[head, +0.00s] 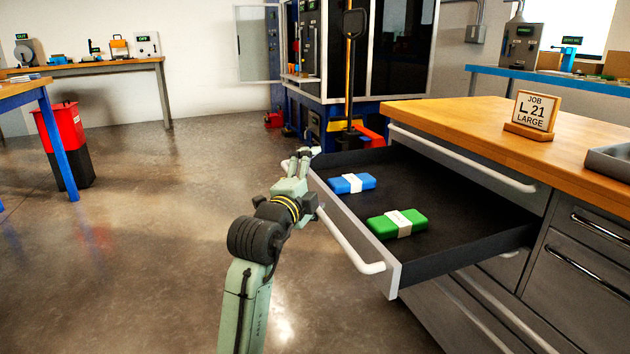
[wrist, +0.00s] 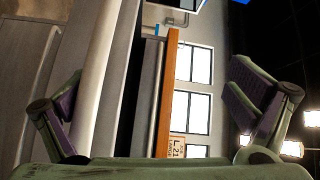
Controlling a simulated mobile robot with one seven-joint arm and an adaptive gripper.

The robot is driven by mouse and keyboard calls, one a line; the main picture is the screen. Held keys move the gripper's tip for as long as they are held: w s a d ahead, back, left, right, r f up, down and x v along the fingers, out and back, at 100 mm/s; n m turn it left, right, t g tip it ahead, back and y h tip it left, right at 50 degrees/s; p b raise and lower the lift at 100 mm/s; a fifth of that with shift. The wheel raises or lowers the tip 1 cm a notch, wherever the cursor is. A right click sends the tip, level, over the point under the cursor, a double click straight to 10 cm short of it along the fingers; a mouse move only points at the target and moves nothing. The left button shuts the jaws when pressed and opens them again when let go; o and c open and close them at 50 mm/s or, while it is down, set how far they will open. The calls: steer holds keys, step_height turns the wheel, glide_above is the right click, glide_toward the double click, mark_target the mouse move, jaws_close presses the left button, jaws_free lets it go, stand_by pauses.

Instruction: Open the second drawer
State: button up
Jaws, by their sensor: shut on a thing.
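The second drawer (head: 393,268) stands pulled well out of the workbench cabinet, below the closed top drawer. Its white bar handle (head: 350,245) runs along the front face, and a pale bar, likely this handle, also shows in the wrist view (wrist: 97,85). My gripper (head: 303,162) is at the far end of the handle and shut on it; the exact contact is hard to see. In the wrist view the two fingers stand either side of the picture. A blue pack (head: 351,183) and a green pack (head: 397,223), each with a white band, lie in the drawer.
The wooden worktop (head: 450,110) carries a sign (head: 534,112) reading JOB L 21 LARGE and a grey tray (head: 610,160). More closed drawers are right and below. A red bin (head: 65,135) stands at left. The floor left of the drawer is clear.

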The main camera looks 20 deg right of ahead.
steer(key=shift+s+a+r, duration=0.15)
steer(key=shift+s+r, duration=0.1)
steer(key=shift+r, duration=0.2)
steer(key=shift+s+a+r, duration=0.1)
steer(key=shift+s+r, duration=0.15)
steer(key=shift+r, duration=0.2)
steer(key=shift+c, duration=0.2)
steer(key=shift+b+v, duration=0.45)
steer(key=shift+v, duration=0.4)
steer(key=shift+c, duration=1.1)
steer(key=shift+f+b+v, duration=0.25)
steer(key=shift+b+v, duration=0.1)
steer(key=shift+v, duration=0.85)
steer(key=shift+f+b+v, duration=0.2)
steer(key=shift+b+v, duration=0.15)
steer(key=shift+v, duration=0.85)
steer(key=shift+c, duration=1.1)
steer(key=shift+s+a, duration=0.15)
steer(key=shift+a, duration=0.25)
steer(key=shift+c, duration=0.7)
steer(key=shift+s+a+r, duration=0.25)
steer(key=shift+s+a, duration=0.05)
steer(key=shift+s, duration=0.1)
steer(key=c, duration=0.4)
steer(key=shift+s+a+f+b, duration=0.4)
steer(key=shift+s+a, duration=0.15)
steer(key=shift+s, duration=0.15)
steer(key=shift+s+a+f+b, duration=0.4)
steer(key=shift+s+a, duration=0.15)
steer(key=shift+s, duration=0.15)
